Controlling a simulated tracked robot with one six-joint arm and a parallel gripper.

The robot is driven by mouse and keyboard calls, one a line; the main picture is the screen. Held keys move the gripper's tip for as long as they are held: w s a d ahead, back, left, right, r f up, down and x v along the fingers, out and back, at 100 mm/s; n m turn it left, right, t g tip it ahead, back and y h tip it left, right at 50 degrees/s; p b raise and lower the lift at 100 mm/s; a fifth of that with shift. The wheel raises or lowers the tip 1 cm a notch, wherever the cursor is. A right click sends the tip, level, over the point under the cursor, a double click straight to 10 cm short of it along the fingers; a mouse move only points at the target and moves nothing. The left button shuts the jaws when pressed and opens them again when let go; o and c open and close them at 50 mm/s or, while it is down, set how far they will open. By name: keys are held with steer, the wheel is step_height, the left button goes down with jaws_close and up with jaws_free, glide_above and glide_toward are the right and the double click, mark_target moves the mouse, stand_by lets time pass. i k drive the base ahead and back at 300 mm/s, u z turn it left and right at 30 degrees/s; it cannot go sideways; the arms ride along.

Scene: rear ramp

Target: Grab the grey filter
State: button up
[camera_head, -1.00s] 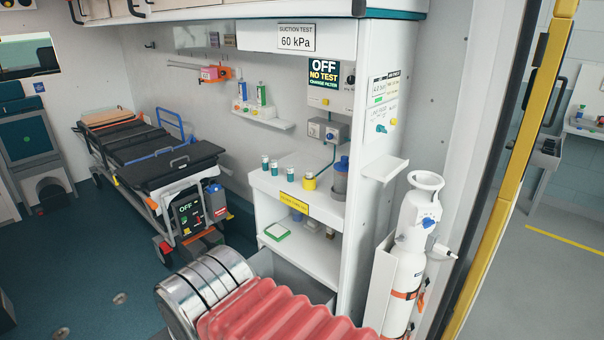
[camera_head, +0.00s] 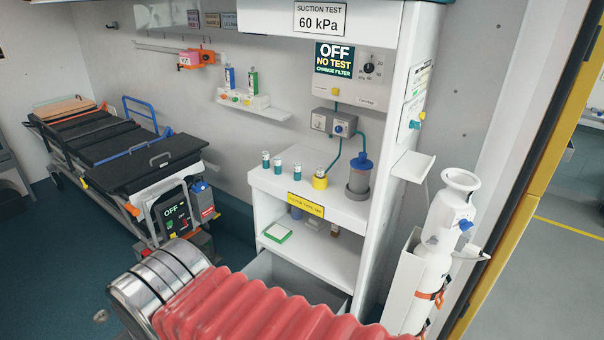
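I cannot pick out the grey filter for certain. Several small teal cylinders with pale tops (camera_head: 279,167) stand in a row on the white counter (camera_head: 335,206). A yellow round piece (camera_head: 320,182) with a pale top stands right of them. A grey canister with a blue lid (camera_head: 359,177) stands at the counter's right end, with a teal hose above it. Small items (camera_head: 315,221) on the shelf below are partly shaded and too small to identify. My arm's red ribbed sleeve and silver rings fill the bottom; my gripper does not show.
A panel (camera_head: 345,72) above the counter reads "OFF NO TEST CHANGE FILTER". A white gas cylinder (camera_head: 432,270) stands to the right, near the yellow door edge (camera_head: 545,180). A stretcher (camera_head: 125,150) is at the left. Below the shelf is an open drawer (camera_head: 272,275).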

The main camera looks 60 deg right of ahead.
mark_target(320, 171)
steer(key=z, duration=1.95)
steer(key=i, duration=0.55)
steer(key=z, duration=0.1)
